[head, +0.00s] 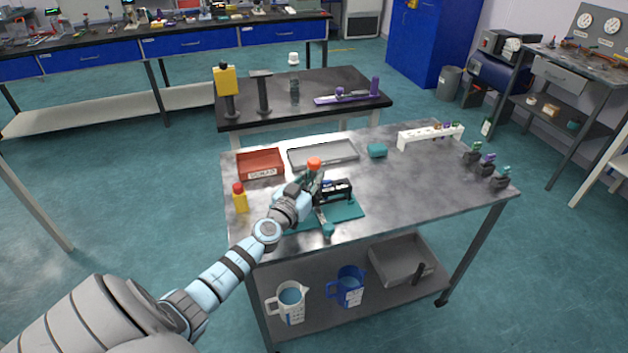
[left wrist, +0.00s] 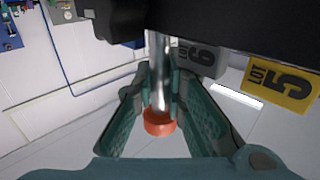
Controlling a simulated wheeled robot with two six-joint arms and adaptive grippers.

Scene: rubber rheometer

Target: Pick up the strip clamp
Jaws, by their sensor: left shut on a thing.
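The strip clamp (head: 338,189) appears to be the dark block above the teal mat (head: 349,208), with an orange-capped metal handle (head: 314,163) at its left. My left gripper (head: 308,181) is around this handle. In the left wrist view the teal fingers (left wrist: 160,110) are shut about the metal rod, and the orange cap (left wrist: 160,123) shows between them. The black body (left wrist: 235,28) is close above, with a grey "6" tag (left wrist: 201,58) and a yellow "LOT 5" tag (left wrist: 283,84). I cannot tell whether the clamp touches the mat. My right gripper is not in view.
A red tray (head: 260,164) and a grey tray (head: 323,153) lie behind the gripper. A yellow bottle with a red cap (head: 240,198) stands at left. The table's right-front is clear.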

